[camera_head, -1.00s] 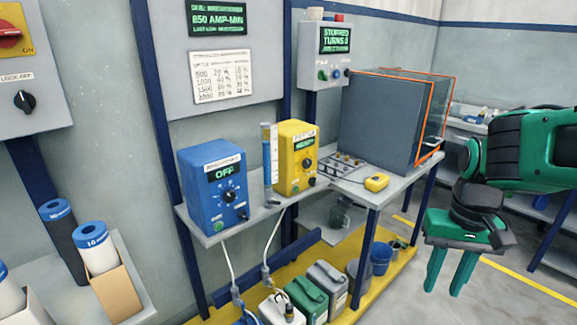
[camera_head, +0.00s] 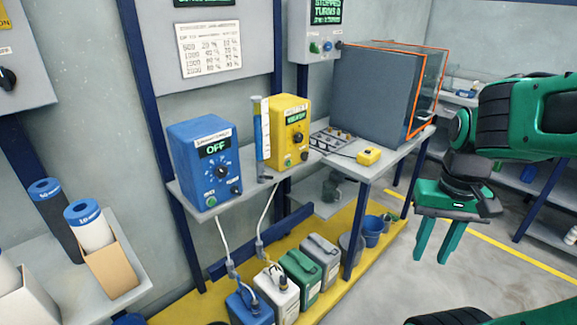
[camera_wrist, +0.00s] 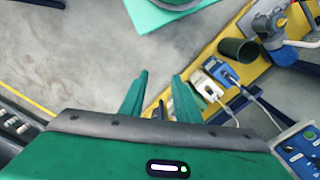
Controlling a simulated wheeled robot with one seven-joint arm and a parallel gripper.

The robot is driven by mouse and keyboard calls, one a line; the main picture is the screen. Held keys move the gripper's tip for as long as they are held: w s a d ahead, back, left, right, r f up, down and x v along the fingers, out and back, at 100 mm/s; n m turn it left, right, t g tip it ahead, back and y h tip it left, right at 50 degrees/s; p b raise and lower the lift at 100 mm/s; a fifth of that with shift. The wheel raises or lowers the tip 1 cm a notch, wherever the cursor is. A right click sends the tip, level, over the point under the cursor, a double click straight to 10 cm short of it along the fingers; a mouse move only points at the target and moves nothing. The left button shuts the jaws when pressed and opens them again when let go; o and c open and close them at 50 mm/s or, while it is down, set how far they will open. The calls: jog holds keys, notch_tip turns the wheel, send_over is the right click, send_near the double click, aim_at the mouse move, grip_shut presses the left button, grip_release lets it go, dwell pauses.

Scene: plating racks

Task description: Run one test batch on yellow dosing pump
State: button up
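The yellow dosing pump (camera_head: 289,130) stands on the grey bench, right of the blue pump (camera_head: 205,163). The yellow pump's front has a small green-lit display (camera_head: 295,118), too small to read, and dark knobs. The blue pump's display reads OFF. A clear measuring cylinder (camera_head: 262,138) stands between the two pumps. My gripper (camera_head: 434,243) hangs at the right, over the floor and well away from the pumps, fingers pointing down. It is open and empty; its fingers also show apart in the wrist view (camera_wrist: 160,98).
A yellow handheld box (camera_head: 368,156) lies on the right bench before a grey tank (camera_head: 375,100). Open floor lies under my gripper.

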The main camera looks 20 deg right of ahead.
grip_shut()
dwell(1.9)
